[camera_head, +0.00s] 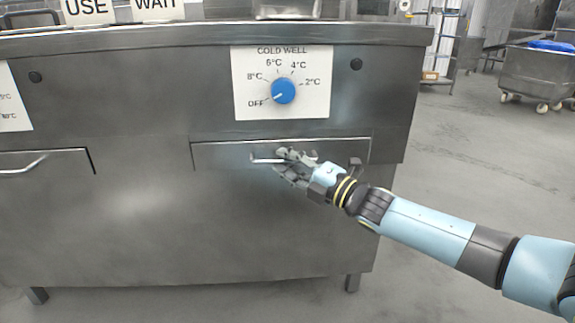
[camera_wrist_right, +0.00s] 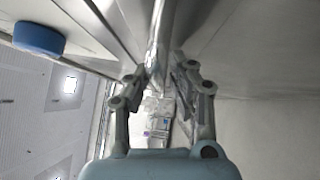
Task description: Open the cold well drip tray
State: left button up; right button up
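The cold well drip tray (camera_head: 225,154) is a wide, low metal drawer front below the COLD WELL dial panel, and it looks flush with the cabinet. Its thin bar handle (camera_head: 262,161) shows left of my right gripper (camera_head: 283,160); the rest of the bar is hidden behind the fingers. In the right wrist view the handle bar (camera_wrist_right: 158,45) runs between the two fingers of my right gripper (camera_wrist_right: 165,75). The fingers stand apart around it, with a small gap on the right side. My left gripper is not in view.
The blue cold well knob (camera_head: 283,91) sits above the tray on a white panel (camera_head: 244,75), pointing near OFF. Another drawer handle (camera_head: 25,164) is at the left. A wheeled cart (camera_head: 540,78) stands at the back right.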

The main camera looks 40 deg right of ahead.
grip_shut()
jog(key=shift+s+a+r, duration=0.1)
dwell(0.4)
